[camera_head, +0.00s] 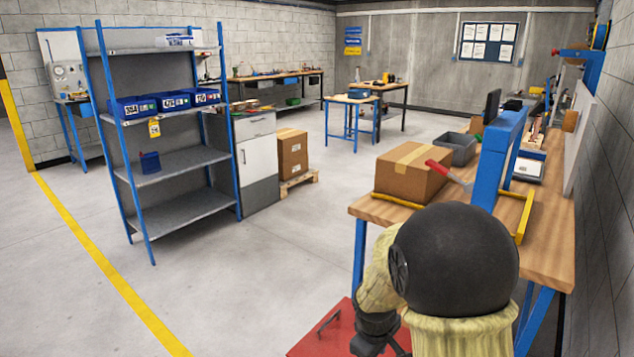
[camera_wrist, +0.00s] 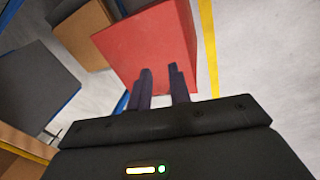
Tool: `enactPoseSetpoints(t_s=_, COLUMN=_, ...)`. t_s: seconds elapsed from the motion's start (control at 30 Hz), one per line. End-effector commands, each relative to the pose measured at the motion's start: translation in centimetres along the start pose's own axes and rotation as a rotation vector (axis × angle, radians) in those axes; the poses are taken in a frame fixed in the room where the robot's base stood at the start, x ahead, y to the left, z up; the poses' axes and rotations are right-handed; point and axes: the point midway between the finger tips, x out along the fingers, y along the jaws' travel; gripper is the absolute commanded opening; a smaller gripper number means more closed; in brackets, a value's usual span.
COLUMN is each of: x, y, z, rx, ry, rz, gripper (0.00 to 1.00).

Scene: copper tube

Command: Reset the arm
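My gripper (camera_wrist: 161,68) shows in the wrist view with its two dark fingers apart and nothing between them. It is open. A red surface (camera_wrist: 150,42) lies beyond the fingertips. In the head view, my arm reaches down at the lower right, left of the wooden workbench (camera_head: 548,250), and its dark end hangs over a red flat surface (camera_head: 335,330). No copper tube can be made out in either view.
A cardboard box (camera_head: 410,171), a grey bin (camera_head: 457,150) and a blue frame (camera_head: 494,155) stand on the workbench. A blue-post shelf (camera_head: 180,160) with blue bins stands at left. Another box (camera_head: 292,155) sits on a pallet. The middle floor is clear, with a yellow line at left.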

Motion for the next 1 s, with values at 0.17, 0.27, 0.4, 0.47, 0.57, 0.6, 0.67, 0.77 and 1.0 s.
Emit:
enactPoseSetpoints(t_s=0.17, x=-3.2, y=-2.0, z=4.8, rx=0.327, ry=0.035, rz=-0.062, gripper=0.20)
enactPoseSetpoints(t_s=0.27, x=-4.4, y=-3.1, z=6.7, rx=0.464, ry=0.044, rz=-0.085, gripper=0.20)
enactPoseSetpoints(t_s=0.4, x=-5.6, y=-4.6, z=9.0, rx=0.623, ry=0.051, rz=-0.108, gripper=0.20)
enactPoseSetpoints(t_s=0.47, x=-6.0, y=-5.2, z=9.8, rx=0.685, ry=0.053, rz=-0.116, gripper=0.20)
enactPoseSetpoints(t_s=0.57, x=-6.7, y=-6.2, z=11.3, rx=0.783, ry=0.057, rz=-0.127, gripper=0.20)
enactPoseSetpoints(t_s=0.6, x=-7.7, y=-5.9, z=11.1, rx=0.787, ry=0.056, rz=-0.128, gripper=0.20)
enactPoseSetpoints(t_s=0.67, x=-8.5, y=-5.6, z=11.0, rx=0.782, ry=0.055, rz=-0.128, gripper=0.20)
enactPoseSetpoints(t_s=0.77, x=-9.8, y=-5.3, z=10.8, rx=0.779, ry=0.055, rz=-0.128, gripper=0.20)
enactPoseSetpoints(t_s=1.0, x=-14.1, y=-4.1, z=10.5, rx=0.777, ry=0.055, rz=-0.127, gripper=0.20)
